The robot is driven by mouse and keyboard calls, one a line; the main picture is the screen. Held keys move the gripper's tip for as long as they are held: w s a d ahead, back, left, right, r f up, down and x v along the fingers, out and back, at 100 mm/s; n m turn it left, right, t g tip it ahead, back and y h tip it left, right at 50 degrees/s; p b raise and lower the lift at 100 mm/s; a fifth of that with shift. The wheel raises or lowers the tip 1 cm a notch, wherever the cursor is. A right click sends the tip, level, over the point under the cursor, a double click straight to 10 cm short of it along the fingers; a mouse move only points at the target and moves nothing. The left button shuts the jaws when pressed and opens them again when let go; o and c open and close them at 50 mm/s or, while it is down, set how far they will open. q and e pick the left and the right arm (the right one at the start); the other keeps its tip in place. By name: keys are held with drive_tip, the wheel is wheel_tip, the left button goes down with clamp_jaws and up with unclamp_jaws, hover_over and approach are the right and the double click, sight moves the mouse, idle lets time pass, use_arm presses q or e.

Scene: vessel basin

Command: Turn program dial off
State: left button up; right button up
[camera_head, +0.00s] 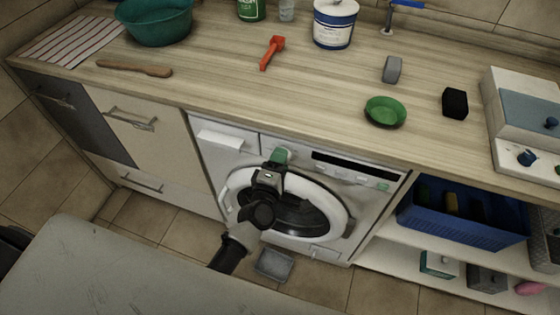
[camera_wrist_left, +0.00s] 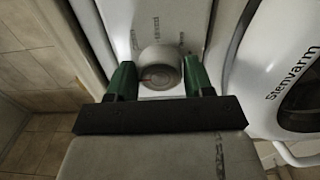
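The washing machine (camera_head: 345,215) stands under the counter, its round door closed. My left gripper (camera_head: 278,160) is at the upper left of its front, near the control panel. In the left wrist view, the round grey program dial (camera_wrist_left: 160,68) with a small red mark sits on the white panel between the two green fingers of the left gripper (camera_wrist_left: 160,78). The fingers are apart, one on each side of the dial; I cannot tell whether they touch it. In the head view the gripper hides the dial. My right gripper is not in view.
The wooden counter (camera_head: 230,85) above holds a green bowl (camera_head: 385,112), a red tool (camera_head: 271,52) and a white tub (camera_head: 334,25). To the right, an open shelf holds a blue basket (camera_head: 462,222). A grey object (camera_head: 273,265) lies on the floor before the machine.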

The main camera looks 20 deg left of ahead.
use_arm(q)
drive_tip(key=o, duration=0.3)
drive_tip(key=shift+o, duration=0.2)
drive_tip(key=s+b, duration=0.1)
drive_tip(key=s, duration=0.9)
drive_tip(key=shift+s+a, duration=0.15)
drive_tip(key=shift+s, duration=0.25)
